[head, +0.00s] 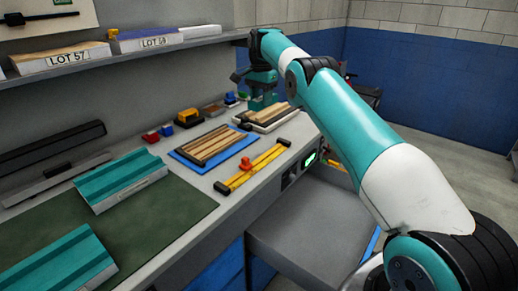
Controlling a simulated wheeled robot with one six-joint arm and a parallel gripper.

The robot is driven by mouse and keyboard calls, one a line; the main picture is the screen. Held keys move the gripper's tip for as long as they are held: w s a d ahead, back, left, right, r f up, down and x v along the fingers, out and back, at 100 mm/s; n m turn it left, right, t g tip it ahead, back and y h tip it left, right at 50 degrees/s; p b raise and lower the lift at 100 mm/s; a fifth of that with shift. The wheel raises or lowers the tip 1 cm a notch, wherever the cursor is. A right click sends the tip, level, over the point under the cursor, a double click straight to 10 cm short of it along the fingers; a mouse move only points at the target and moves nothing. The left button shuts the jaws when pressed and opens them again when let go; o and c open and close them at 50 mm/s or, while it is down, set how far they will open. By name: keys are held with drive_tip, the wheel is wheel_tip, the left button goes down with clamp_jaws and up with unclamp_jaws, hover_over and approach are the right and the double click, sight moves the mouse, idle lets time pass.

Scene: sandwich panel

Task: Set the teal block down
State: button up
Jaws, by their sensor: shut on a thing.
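My gripper (262,88) is at the far end of the bench in the head view, small and pointing down below my wrist. It is shut on a teal block (263,102), which shows just under it. The block is close above or beside a stack of wooden strips (268,118); I cannot tell whether it touches the bench (205,178) or the stack. The fingertips are too small and dark to make out.
Two teal ribbed panels (122,178) lie on or by a green mat (165,215). A blue tray (178,155) holds wooden slats. A yellow bar tool (240,180) lies near the front edge. Small red and blue pieces stand behind. A shelf (130,52) with labelled boxes runs above.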

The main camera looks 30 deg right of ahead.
sight(260, 152)
wheel_tip(260, 152, down, 18)
drive_tip(key=shift+p, duration=0.3)
drive_tip(key=shift+f, duration=0.1)
drive_tip(key=o, duration=1.1)
